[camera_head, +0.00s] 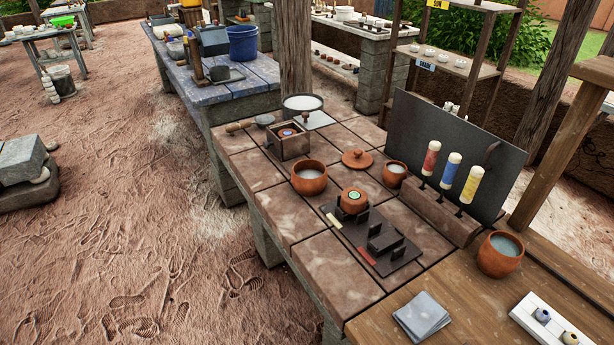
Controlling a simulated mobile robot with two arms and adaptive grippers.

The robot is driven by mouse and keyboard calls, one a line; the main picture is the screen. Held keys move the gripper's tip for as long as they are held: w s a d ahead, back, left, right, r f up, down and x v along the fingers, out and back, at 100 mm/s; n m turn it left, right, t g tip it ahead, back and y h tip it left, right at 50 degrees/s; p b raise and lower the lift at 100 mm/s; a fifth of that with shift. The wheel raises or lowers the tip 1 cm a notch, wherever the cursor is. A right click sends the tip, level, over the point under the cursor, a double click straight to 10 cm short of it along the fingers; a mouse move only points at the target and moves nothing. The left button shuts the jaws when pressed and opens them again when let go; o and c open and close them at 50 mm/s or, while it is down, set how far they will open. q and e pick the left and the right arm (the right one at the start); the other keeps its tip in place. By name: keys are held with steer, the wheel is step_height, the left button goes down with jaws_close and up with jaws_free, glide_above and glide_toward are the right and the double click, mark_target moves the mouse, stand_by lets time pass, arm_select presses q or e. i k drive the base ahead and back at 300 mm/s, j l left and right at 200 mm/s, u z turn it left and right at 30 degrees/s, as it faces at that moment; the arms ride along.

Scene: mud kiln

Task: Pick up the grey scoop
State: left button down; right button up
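A small scoop (264,120) with a grey bowl and a wooden handle pointing left lies at the far left corner of the tiled table (262,172). It is behind a square box (287,146) that holds a round piece with a blue and red top. I cannot tell for sure that this is the grey scoop. Neither of my grippers is in view.
Terracotta pots (309,178), a lid (357,159) and a dark metal fixture (380,243) stand on the tiles. A dark upright panel (450,140) borders the right side, behind three coloured tubes (449,171). The left tiles and sandy floor (120,220) are clear.

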mark_target(263, 121)
steer(key=i+j+z, duration=0.1)
steer(key=z, duration=0.35)
steer(key=j+z, duration=0.1)
steer(key=z, duration=0.4)
steer(key=i+j+z, duration=0.3)
steer(key=j, duration=0.45)
steer(key=j+z, duration=0.3)
steer(key=j, duration=0.45)
steer(key=j+z, duration=0.35)
steer(key=j, duration=0.5)
steer(key=i, duration=0.05)
